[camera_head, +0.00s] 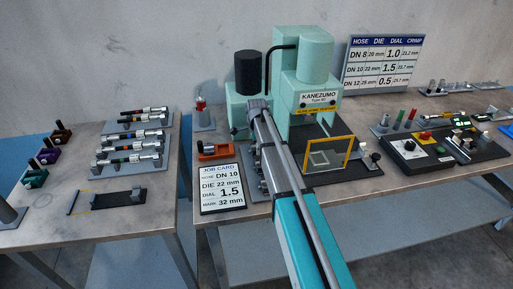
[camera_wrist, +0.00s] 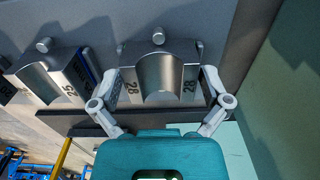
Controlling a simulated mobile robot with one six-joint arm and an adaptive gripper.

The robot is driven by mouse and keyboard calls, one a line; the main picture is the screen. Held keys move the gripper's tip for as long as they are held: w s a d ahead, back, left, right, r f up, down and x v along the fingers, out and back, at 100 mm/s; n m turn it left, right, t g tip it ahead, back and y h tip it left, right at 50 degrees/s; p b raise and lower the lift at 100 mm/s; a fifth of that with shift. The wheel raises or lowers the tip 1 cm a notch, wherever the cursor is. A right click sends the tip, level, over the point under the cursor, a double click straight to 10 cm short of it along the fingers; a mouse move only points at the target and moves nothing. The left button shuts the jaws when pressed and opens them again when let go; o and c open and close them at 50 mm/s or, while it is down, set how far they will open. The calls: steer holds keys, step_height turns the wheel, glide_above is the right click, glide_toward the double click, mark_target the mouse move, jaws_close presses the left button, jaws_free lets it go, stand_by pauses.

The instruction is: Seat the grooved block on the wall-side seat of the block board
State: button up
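A grey metal grooved block (camera_wrist: 160,74), marked 28 on both sides of its groove, is in the middle of the wrist view. My gripper (camera_wrist: 161,82) has one finger on each side of this block, close against its ends. I cannot tell whether the fingers press on it or a thin gap is left. The block sits at or just over the grey block board (camera_wrist: 100,28); its underside is hidden. In the head view my gripper (camera_head: 256,108) is above the board's far end, left of the press, and the arm hides most of the board.
A second grooved block (camera_wrist: 55,78) stands to the left, with part of another beyond it. The green press (camera_head: 308,75) rises close to the right of my gripper.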

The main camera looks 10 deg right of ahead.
stand_by(0.4)
step_height(320, 180, up, 10)
steer(key=p, duration=1)
steer(key=shift+s+f, duration=0.1)
stand_by(0.9)
steer(key=s+n, duration=1.8)
steer(key=s, duration=1.1)
steer(key=shift+a+f+b, duration=0.25)
steer(key=shift+b, duration=0.1)
